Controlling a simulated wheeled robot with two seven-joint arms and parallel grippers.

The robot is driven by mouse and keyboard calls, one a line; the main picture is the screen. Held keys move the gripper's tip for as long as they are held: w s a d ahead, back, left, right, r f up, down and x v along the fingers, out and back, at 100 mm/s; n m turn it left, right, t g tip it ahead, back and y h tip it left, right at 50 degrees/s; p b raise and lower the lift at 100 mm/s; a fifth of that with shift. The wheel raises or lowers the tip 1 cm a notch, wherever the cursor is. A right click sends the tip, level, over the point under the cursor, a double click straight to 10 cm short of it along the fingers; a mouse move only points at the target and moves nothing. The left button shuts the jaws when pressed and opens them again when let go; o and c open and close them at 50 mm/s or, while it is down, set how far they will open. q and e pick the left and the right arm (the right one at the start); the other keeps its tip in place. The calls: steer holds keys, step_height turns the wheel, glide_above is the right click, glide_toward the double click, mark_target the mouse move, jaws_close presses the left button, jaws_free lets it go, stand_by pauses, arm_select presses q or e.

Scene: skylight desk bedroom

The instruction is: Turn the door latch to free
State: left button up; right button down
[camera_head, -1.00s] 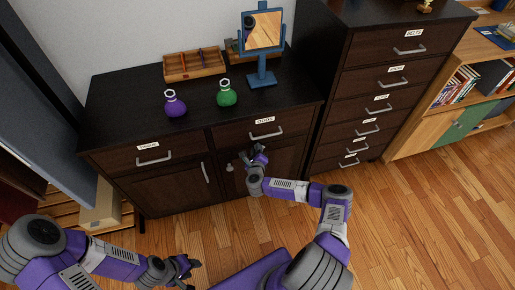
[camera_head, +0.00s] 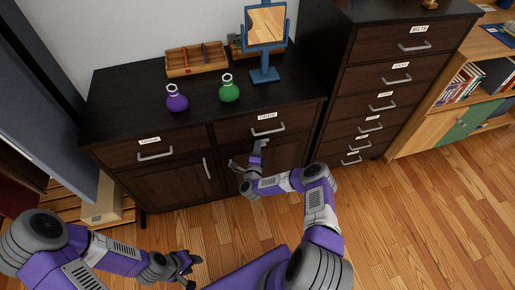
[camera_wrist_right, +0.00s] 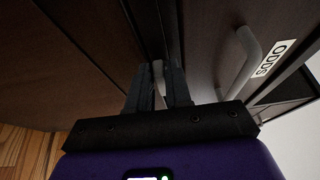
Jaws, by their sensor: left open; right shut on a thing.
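The dark cabinet's right door (camera_head: 287,154) is closed below the labelled drawer. My right gripper (camera_head: 249,156) is at the upper left part of this door, by the seam between the two doors. In the right wrist view its dark fingers (camera_wrist_right: 160,82) are shut on a small pale piece, the door latch (camera_wrist_right: 158,68). Most of the latch is hidden between the fingers, so its exact angle cannot be told. In the head view the gripper covers the latch. My left gripper (camera_head: 190,268) is open and empty, low in front of the cabinet, away from the doors.
The left door's upright handle (camera_head: 207,168) is just left of my right gripper. Drawer handles (camera_head: 268,130) stick out above it. A purple flask (camera_head: 177,100), a green flask (camera_head: 229,91) and a blue mirror (camera_head: 265,45) stand on top. Wooden floor (camera_head: 410,215) is clear at right.

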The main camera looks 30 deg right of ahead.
steer(key=shift+d, duration=0.1)
stand_by(0.3)
steer(key=c, duration=1.2)
jaws_free()
steer(key=shift+o, duration=0.2)
steer(key=p+v, duration=0.2)
steer(key=v, duration=0.5)
steer(key=shift+s+a+f, duration=0.15)
steer(key=shift+s+a, duration=0.1)
